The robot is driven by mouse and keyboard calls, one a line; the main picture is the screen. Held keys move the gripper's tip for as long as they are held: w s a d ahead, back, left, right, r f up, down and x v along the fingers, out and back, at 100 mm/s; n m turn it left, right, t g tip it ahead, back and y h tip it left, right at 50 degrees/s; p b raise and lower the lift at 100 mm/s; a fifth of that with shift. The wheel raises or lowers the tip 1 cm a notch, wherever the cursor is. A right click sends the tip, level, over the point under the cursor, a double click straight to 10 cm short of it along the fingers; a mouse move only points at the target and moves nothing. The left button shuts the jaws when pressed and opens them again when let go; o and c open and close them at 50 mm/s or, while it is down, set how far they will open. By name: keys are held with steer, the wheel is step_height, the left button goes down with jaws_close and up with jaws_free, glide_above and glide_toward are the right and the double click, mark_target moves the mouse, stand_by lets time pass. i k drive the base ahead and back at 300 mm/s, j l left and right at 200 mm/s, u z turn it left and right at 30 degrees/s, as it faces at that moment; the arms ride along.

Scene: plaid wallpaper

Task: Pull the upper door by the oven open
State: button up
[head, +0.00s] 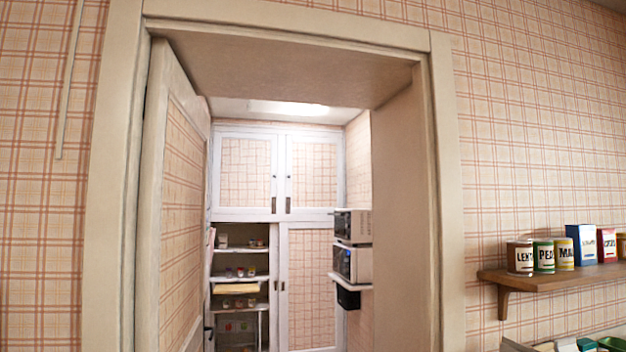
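Through a doorway I see a tall built-in cupboard on the far wall. It has two upper doors with white frames and plaid panels, the left upper door (245,172) and the right upper door (313,172), both shut. Dark handles (274,190) show near their meeting edge. An oven-like appliance (352,264) with a lit display sits on a wall shelf at the right, just below the right upper door's level, with a second appliance (352,225) above it. My gripper is not in view.
The doorway's frame (443,200) is close ahead, and its plaid-panelled door (180,220) stands open inward at the left. Below, the cupboard has open shelves (240,278) and a shut lower door (311,280). A wall shelf (555,277) at the right holds several cans and boxes.

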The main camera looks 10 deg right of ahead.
mark_target(314, 166)
steer(key=i+z, duration=0.25)
steer(key=i, duration=4.95)
steer(key=i+l+u, duration=0.1)
steer(key=i, duration=0.5)
steer(key=i+l+u, duration=0.1)
steer(key=i, duration=0.5)
steer(key=i+l, duration=0.15)
steer(key=i, duration=0.45)
